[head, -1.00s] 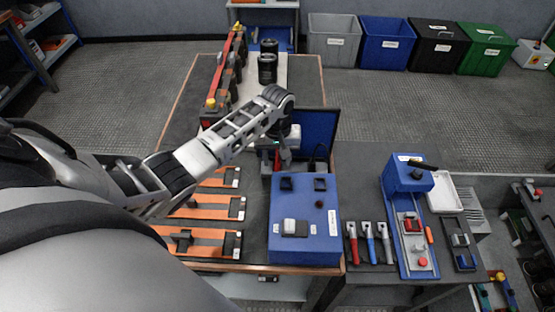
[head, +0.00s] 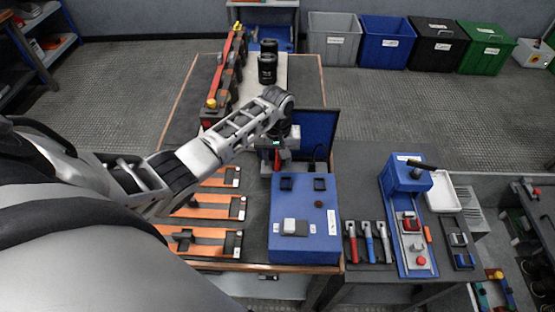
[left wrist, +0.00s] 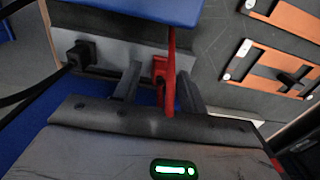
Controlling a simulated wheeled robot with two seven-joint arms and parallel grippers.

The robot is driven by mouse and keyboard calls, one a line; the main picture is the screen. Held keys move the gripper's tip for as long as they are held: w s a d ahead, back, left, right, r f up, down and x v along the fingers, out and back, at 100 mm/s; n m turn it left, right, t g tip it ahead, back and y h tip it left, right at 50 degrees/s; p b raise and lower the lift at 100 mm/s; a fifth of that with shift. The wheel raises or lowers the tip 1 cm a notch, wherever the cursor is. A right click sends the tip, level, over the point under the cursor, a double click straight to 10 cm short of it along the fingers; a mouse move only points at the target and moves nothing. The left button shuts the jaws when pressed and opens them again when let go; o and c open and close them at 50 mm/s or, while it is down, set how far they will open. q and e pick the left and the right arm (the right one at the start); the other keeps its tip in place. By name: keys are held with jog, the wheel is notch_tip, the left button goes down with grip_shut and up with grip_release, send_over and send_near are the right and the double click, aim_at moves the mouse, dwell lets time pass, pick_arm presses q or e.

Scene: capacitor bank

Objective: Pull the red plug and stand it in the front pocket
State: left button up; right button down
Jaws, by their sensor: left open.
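The red plug (left wrist: 166,85) stands behind the blue box, on a grey strip, and shows as a small red piece in the head view (head: 277,160). In the left wrist view my left gripper (left wrist: 158,85) is open, with one finger on each side of the red plug and visible gaps. In the head view this gripper (head: 283,156) is behind the blue box (head: 304,222), partly hidden by its own wrist. The box top has two dark square fittings (head: 286,184); I cannot tell which is the front pocket. My right gripper is out of view.
A black plug (left wrist: 80,54) with a cable sits on the same grey strip. An upright blue panel (head: 318,128) stands behind. Orange plates (head: 212,207) lie left of the box. Red, blue and grey handled tools (head: 367,242) and a blue fixture (head: 408,180) are to the right.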

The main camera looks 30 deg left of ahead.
aim_at(277, 156)
pick_arm(q)
grip_shut()
jog(key=shift+r, duration=3)
